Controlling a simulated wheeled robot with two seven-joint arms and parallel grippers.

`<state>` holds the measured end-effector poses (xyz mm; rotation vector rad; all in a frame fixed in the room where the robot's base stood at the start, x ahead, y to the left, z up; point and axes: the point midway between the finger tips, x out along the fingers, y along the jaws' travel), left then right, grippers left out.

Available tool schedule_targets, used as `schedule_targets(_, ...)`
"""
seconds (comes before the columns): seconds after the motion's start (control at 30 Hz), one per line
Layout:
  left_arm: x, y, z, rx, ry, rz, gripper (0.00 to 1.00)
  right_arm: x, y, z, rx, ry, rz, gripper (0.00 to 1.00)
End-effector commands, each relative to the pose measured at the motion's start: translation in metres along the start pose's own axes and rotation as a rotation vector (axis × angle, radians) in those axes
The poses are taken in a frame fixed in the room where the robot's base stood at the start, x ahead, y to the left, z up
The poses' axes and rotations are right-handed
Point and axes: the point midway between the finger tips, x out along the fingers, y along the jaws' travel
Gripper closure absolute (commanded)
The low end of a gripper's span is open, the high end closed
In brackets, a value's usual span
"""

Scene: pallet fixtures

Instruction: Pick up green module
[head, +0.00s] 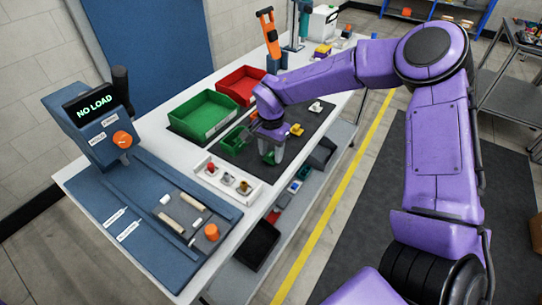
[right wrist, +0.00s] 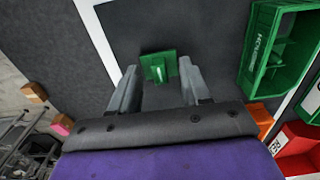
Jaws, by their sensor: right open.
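The green module (right wrist: 160,67), a flat green plate with a raised rib, lies on the dark mat in the right wrist view. My right gripper (right wrist: 158,68) is open, its two grey fingers on either side of the module with gaps visible. In the head view my right gripper (head: 272,156) points down over the mat, and green shows between and behind its fingers. Whether the fingers touch the module cannot be told. My left gripper is not in view.
A green bin (head: 204,116) and a red bin (head: 240,85) stand behind the mat (head: 298,124). A white tray with small parts (head: 228,181) is in front. Yellow and white pieces lie on the mat's right side. A blue "NO LOAD" station (head: 98,118) stands left.

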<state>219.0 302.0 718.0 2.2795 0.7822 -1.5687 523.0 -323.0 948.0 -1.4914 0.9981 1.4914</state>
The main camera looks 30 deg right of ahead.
Motion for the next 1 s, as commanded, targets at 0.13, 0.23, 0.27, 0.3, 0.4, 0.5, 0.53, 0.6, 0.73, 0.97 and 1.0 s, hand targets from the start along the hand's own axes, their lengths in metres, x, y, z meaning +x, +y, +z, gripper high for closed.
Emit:
schedule_targets(0.13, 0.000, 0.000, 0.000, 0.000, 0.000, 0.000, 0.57, 0.000, 0.000, 0.000, 0.000, 0.000, 0.000, 0.60)
schedule_targets(0.23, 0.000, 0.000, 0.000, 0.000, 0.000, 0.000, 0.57, 0.000, -0.001, 0.000, -0.001, 0.000, 0.000, 0.92)
schedule_targets(0.27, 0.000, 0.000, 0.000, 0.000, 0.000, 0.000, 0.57, 0.000, -0.001, 0.000, -0.001, 0.000, 0.000, 1.00)
schedule_targets(0.3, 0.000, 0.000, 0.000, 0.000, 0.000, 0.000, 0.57, 0.000, -0.001, 0.000, -0.001, 0.000, 0.000, 1.00)
schedule_targets(0.4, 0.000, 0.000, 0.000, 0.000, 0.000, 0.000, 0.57, 0.000, -0.001, 0.000, -0.001, 0.000, 0.000, 1.00)
schedule_targets(0.5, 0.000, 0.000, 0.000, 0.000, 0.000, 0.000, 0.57, 0.000, -0.001, 0.001, -0.001, 0.000, 0.000, 1.00)
schedule_targets(0.53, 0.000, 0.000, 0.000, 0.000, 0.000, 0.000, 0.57, 0.000, -0.001, 0.001, -0.001, 0.000, 0.000, 1.00)
schedule_targets(0.6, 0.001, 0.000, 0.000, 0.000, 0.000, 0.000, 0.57, -0.002, -0.001, 0.000, -0.001, 0.000, 0.000, 1.00)
schedule_targets(0.73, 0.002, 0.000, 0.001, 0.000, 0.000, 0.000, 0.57, -0.011, -0.001, 0.000, -0.002, 0.001, -0.002, 1.00)
schedule_targets(0.97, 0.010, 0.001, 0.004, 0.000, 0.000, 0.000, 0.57, -0.055, 0.019, 0.001, 0.000, -0.001, -0.009, 1.00)
schedule_targets(1.0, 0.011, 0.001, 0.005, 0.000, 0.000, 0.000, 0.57, -0.067, 0.028, 0.001, 0.001, -0.001, -0.010, 1.00)
